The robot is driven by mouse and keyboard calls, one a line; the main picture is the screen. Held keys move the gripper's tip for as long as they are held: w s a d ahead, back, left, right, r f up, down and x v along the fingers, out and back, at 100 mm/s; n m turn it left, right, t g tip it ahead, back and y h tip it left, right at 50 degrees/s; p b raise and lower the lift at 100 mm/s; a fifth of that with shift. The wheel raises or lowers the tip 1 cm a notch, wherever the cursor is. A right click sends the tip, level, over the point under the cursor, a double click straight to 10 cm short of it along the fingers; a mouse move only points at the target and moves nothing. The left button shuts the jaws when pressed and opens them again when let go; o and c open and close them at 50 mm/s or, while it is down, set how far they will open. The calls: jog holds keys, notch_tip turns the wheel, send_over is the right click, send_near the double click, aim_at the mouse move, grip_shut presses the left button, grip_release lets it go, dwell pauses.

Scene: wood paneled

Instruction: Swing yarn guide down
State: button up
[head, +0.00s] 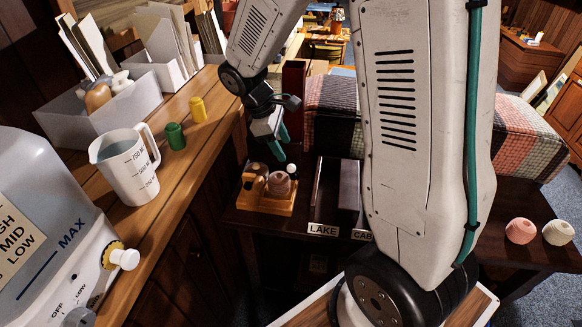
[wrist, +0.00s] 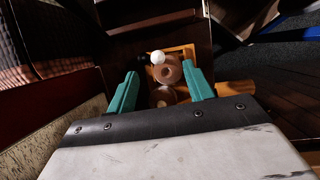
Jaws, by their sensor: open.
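A small wooden stand (head: 265,207) sits on the dark table below my gripper (head: 280,150). It carries a brown-pink grooved spool (head: 279,184) and another rounded wooden part at its left. A white ball knob (head: 292,169) stands above the spool on a dark stem, apparently the yarn guide's end. In the wrist view the white knob (wrist: 157,57) shows between and just beyond the teal fingertips of my gripper (wrist: 160,72). The spool (wrist: 168,70) lies beside it. My gripper is open and empty above the stand; I cannot tell any contact. The guide's stem is mostly hidden.
Upright dark dividers labelled LAKE (head: 323,229) stand right of the wooden stand. A wooden counter (head: 190,150) with a measuring jug (head: 127,165), green and yellow bottles and a water tank (head: 35,210) runs along the left. Pink and cream yarn balls (head: 520,230) lie far right.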

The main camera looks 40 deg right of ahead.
aim_at(291, 167)
jog(key=f, duration=0.1)
jog(key=w+f, duration=0.1)
jog(key=f, duration=0.1)
jog(key=shift+w+d+n, duration=0.2)
jog(key=shift+d+n, duration=0.1)
jog(key=shift+n, duration=0.1)
jog(key=x, duration=0.7)
jog(key=shift+s+d+f, duration=0.1)
jog(key=shift+d+f, duration=0.05)
jog(key=shift+f, duration=0.05)
